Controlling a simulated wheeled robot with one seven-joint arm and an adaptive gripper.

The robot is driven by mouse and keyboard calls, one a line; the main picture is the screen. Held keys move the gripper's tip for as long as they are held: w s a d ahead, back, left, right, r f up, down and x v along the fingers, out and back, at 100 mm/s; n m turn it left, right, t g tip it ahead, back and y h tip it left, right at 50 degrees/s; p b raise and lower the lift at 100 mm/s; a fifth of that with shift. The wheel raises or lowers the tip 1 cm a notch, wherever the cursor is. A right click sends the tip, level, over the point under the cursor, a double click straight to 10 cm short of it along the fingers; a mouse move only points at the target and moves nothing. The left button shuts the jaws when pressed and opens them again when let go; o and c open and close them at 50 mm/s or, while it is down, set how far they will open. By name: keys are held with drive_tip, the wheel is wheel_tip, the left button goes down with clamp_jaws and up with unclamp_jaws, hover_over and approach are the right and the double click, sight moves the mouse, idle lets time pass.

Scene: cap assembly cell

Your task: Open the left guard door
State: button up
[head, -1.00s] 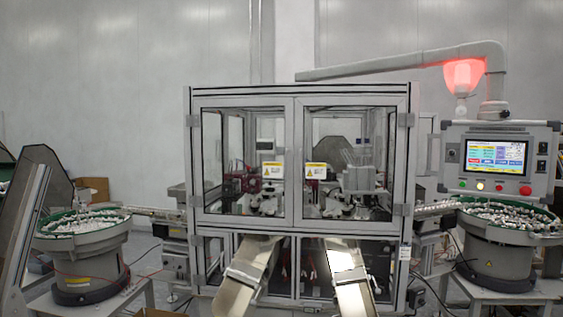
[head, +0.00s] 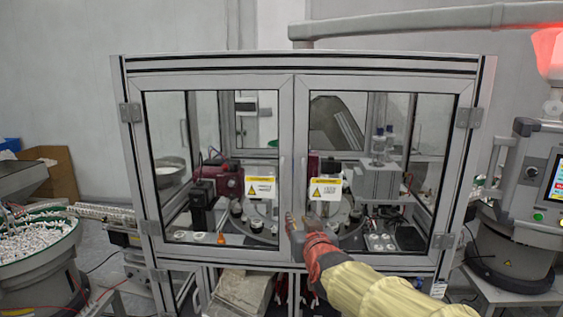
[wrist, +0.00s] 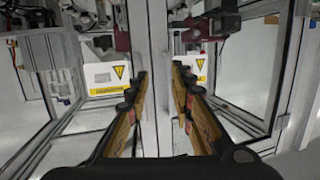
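The left guard door (head: 215,87) is a clear panel in a grey metal frame with a yellow-and-white warning label. It is shut, flush beside the right guard door (head: 385,87). My gripper (head: 298,218) is in front of the low middle of the cabinet, where the two doors meet. In the wrist view my gripper (wrist: 159,74) is open, its two fingers apart on either side of the upright metal door frame (wrist: 152,30). Nothing is visibly gripped. Whether the fingertips touch the frame cannot be told. The door's handle is not clear in either view.
A bowl feeder (head: 45,270) stands at the left, joined to the cabinet by a feed track (head: 105,212). The control panel (head: 530,180) and another feeder (head: 515,255) are at the right. A metal chute (head: 240,292) sticks out below the left door.

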sight(282, 183)
drive_tip(key=shift+w+a+r+m+t+h+p, duration=0.15)
drive_tip(key=shift+w+a+r+t+p, duration=0.6)
drive_tip(key=shift+w, duration=1.45)
drive_tip(key=shift+w+a+r+m+t+h+p, duration=0.1)
drive_tip(key=shift+w+a+r+p, duration=0.35)
drive_tip(key=shift+w+a+r, duration=1.2)
drive_tip(key=shift+w+a+r+m+t+h+p, duration=0.15)
drive_tip(key=shift+w+r+t+p, duration=0.4)
drive_tip(key=shift+w, duration=2.25)
drive_tip(key=shift+f, duration=0.1)
drive_tip(key=shift+c, duration=0.5)
clamp_jaws()
